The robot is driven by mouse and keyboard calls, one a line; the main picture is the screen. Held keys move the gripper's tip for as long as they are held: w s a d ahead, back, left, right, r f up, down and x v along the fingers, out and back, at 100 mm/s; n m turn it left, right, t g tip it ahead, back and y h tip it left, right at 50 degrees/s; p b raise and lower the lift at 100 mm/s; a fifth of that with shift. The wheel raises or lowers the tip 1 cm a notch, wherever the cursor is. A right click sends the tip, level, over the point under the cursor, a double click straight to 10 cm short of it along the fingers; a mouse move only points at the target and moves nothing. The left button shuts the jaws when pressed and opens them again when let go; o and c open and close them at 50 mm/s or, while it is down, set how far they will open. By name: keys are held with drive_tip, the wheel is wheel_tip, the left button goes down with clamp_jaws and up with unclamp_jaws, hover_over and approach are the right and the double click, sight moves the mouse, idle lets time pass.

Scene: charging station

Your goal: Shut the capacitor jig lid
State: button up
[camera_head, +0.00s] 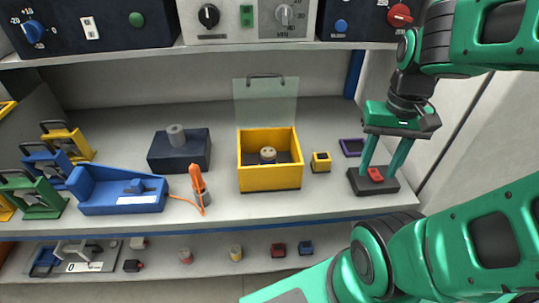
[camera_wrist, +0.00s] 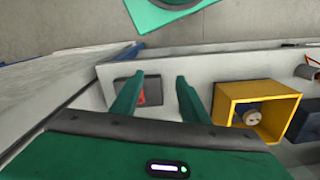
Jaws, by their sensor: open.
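The capacitor jig is a yellow open-topped box (camera_head: 269,178) in the middle of the shelf, with a small round pale part (camera_head: 268,154) inside. Its clear lid (camera_head: 265,102) stands upright at the back edge, open, with a dark handle (camera_head: 265,76) on top. My gripper (camera_head: 376,170) is open and empty to the right of the box, pointing down over a black base with a red switch (camera_head: 375,175). In the wrist view the box (camera_wrist: 232,103) is right of my fingers (camera_wrist: 159,78); I cannot make out the lid there.
A small yellow block (camera_head: 321,162) and a purple-rimmed tray (camera_head: 352,147) lie between box and gripper. A dark block with a grey cylinder (camera_head: 178,152), an orange tool (camera_head: 198,186) and a blue cradle (camera_head: 122,197) stand left. Control panels (camera_head: 250,20) overhang the back.

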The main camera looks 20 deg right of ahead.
drive_tip(key=c, duration=0.5)
drive_tip(key=shift+s+d+r, duration=0.1)
drive_tip(key=shift+s+r, duration=0.1)
drive_tip(key=shift+r, duration=0.25)
clamp_jaws()
drive_tip(key=w+a+r+n+t+h, duration=0.1)
drive_tip(key=w+r, duration=0.4)
drive_tip(key=w, duration=0.3)
drive_tip(key=w+a+r+t+h, duration=0.1)
drive_tip(key=w+a+r, duration=0.1)
drive_tip(key=w+r, duration=0.5)
drive_tip(key=w+a+r+n+t, duration=0.1)
drive_tip(key=w+a+r, duration=0.4)
drive_tip(key=w+a, duration=0.25)
drive_tip(key=w+a+r+n+t, duration=0.1)
drive_tip(key=w+a+r, duration=0.4)
drive_tip(key=w, duration=0.4)
drive_tip(key=shift+y, duration=0.3)
drive_tip(key=x, duration=0.7)
drive_tip(key=a+x, duration=0.1)
drive_tip(key=x, duration=0.2)
drive_tip(key=shift+s+d+f, duration=0.1)
drive_tip(key=shift+f, duration=0.35)
drive_tip(key=shift+s+a, duration=0.25)
drive_tip(key=shift+s, duration=0.4)
drive_tip(key=shift+s+a, duration=0.25)
drive_tip(key=shift+s, duration=0.4)
drive_tip(key=shift+s+a, duration=0.2)
drive_tip(key=shift+s, duration=0.4)
